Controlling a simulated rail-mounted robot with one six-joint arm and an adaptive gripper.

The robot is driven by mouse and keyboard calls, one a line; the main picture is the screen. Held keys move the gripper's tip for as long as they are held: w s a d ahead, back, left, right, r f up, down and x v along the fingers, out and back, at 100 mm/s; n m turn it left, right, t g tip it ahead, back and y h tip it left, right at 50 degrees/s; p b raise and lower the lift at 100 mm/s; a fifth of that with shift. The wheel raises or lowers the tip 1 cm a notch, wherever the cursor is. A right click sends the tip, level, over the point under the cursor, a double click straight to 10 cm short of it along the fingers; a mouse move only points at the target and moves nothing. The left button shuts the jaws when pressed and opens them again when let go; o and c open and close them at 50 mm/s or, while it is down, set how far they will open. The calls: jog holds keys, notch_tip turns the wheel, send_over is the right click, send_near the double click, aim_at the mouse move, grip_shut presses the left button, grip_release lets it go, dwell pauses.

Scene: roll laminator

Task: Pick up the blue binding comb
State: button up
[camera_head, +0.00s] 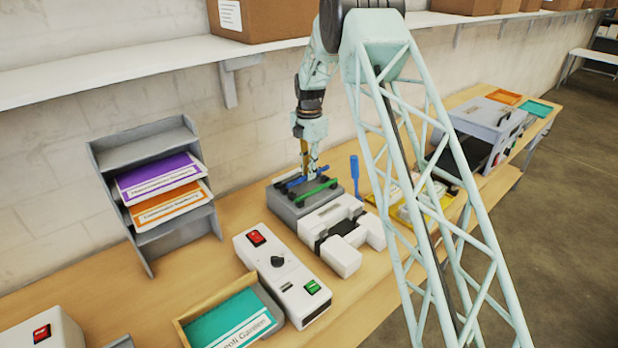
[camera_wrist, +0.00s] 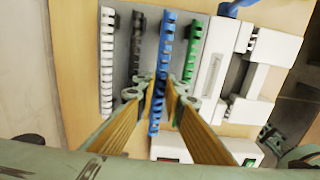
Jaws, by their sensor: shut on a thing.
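The blue binding comb (camera_wrist: 167,45) runs lengthwise through the middle of the wrist view, between the black and green combs. My gripper (camera_wrist: 163,97) is shut on it, with one finger on each side near its middle. In the head view the blue comb (camera_head: 320,171) shows at the grey comb holder (camera_head: 308,209), under my downward-pointing gripper (camera_head: 305,176). The fingers cover part of the comb. I cannot tell whether it is clear of the holder.
A green comb (camera_wrist: 193,50), a black comb (camera_wrist: 136,45) and a white comb (camera_wrist: 106,60) lie parallel beside it. A white machine (camera_head: 340,240) stands close in front of the holder. A blue upright handle (camera_head: 355,175) is to the right, and a grey shelf (camera_head: 148,240) is to the left.

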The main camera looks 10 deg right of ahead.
jog(key=s+a+r+b, duration=0.1)
jog(key=s+a+b, duration=0.1)
jog(key=s, duration=1.3)
jog(key=shift+s+a+r+b, duration=0.15)
jog(key=shift+s+r+b, duration=0.05)
jog(key=shift+s+b, duration=0.2)
dwell(0.4)
